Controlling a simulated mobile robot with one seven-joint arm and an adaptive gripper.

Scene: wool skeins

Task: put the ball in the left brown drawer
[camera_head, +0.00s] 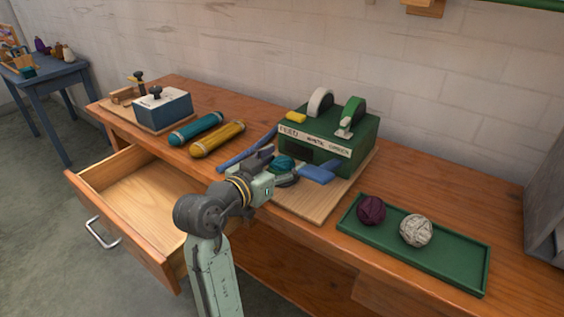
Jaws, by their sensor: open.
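The left brown drawer (118,222) is pulled open at the desk's left front, and its pale wooden inside looks empty. My gripper (280,166) is low over the wooden board in front of the green box, with its fingers apart. A teal ball (283,162) shows at the fingers, partly hidden by them; I cannot tell whether they touch it. A dark purple ball (371,210) and a cream ball (416,230) lie in the green tray at the right, apart from my gripper.
A green box (352,135) carrying two rolls stands behind my gripper on the board (320,203). Blue tools lie beside it. Teal (196,129) and yellow (217,139) rolls and a blue box (163,109) lie left. The green tray (440,264) is at right.

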